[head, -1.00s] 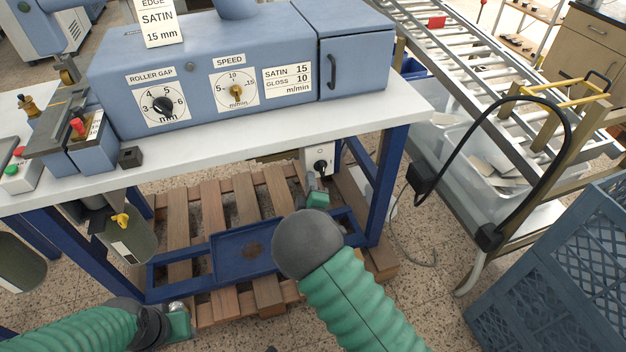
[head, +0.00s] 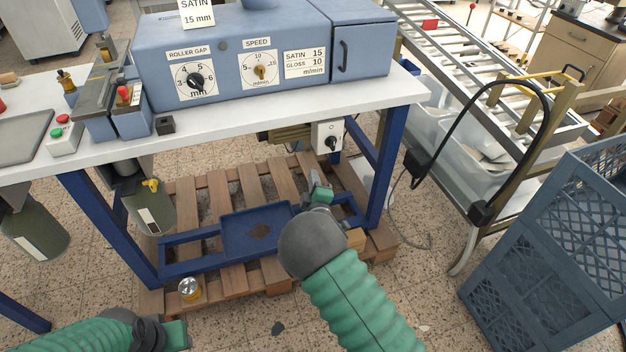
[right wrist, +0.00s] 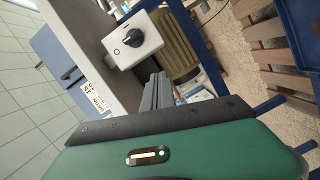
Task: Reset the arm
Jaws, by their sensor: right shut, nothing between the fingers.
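My right gripper (head: 320,188) is in front of the blue table frame, below the white tabletop (head: 300,124). In the right wrist view its fingers (right wrist: 156,92) are together with nothing between them. They point toward a white switch box (right wrist: 133,40) with a black rotary knob, apart from it as far as I can tell. The switch box (head: 327,138) hangs under the tabletop in the head view. My left arm enters at the bottom left, with part of the left gripper (head: 176,334) at the lower edge. Its fingers are not clear.
The blue machine (head: 235,65) with roller gap and speed dials stands on the tabletop. A wooden pallet (head: 265,287) and blue tray (head: 258,228) lie below. A roller conveyor (head: 470,70) and blue crate (head: 555,250) stand to the right. A small jar (head: 190,289) sits on the pallet.

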